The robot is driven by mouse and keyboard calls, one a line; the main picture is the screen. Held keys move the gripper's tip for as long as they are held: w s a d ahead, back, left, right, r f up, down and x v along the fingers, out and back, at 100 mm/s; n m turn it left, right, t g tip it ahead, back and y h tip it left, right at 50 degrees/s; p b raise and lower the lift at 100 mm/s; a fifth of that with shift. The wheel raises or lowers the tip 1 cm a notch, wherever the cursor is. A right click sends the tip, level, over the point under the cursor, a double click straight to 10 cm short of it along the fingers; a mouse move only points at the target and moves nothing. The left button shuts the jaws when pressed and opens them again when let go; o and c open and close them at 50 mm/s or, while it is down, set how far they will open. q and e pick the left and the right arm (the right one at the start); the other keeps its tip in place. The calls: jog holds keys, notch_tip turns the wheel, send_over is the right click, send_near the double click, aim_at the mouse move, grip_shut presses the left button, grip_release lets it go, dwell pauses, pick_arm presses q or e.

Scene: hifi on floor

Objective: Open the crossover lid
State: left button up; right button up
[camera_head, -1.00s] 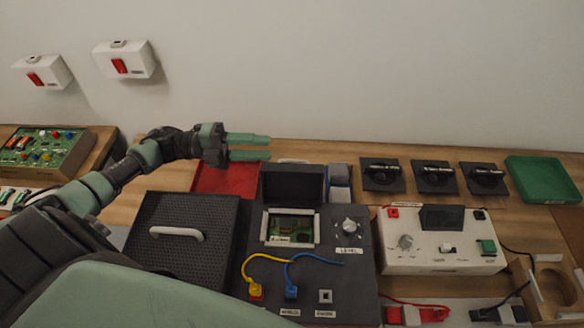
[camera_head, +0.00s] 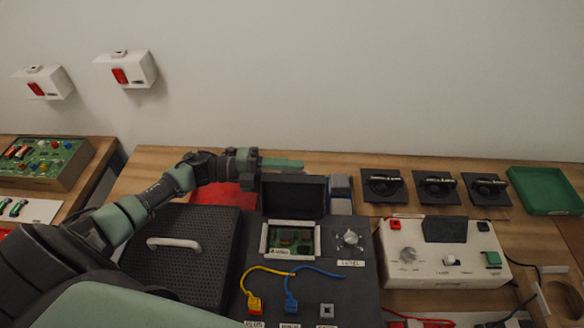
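The dark crossover lid (camera_head: 293,196) stands upright at the back of the black hifi panel (camera_head: 350,268). In front of it, the white-framed opening (camera_head: 290,239) shows a green circuit board. My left gripper (camera_head: 282,163) is just above and behind the lid's top edge, its pale green fingers pointing right. The fingers overlap in this view, so their gap is hidden. I cannot tell whether they touch the lid; nothing is visible between them. My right gripper is not in view.
A black perforated speaker cover (camera_head: 193,225) with a white handle lies left of the panel, partly behind my arm. A red tray (camera_head: 222,196) lies behind it. A white control box (camera_head: 448,270) stands right. Black plates and a green tray (camera_head: 545,190) sit back right.

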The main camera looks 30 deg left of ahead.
pick_arm(q)
grip_shut()
jog(key=shift+d, duration=0.1)
jog(key=shift+s+f, duration=0.1)
jog(key=shift+f, duration=0.1)
dwell(1.2)
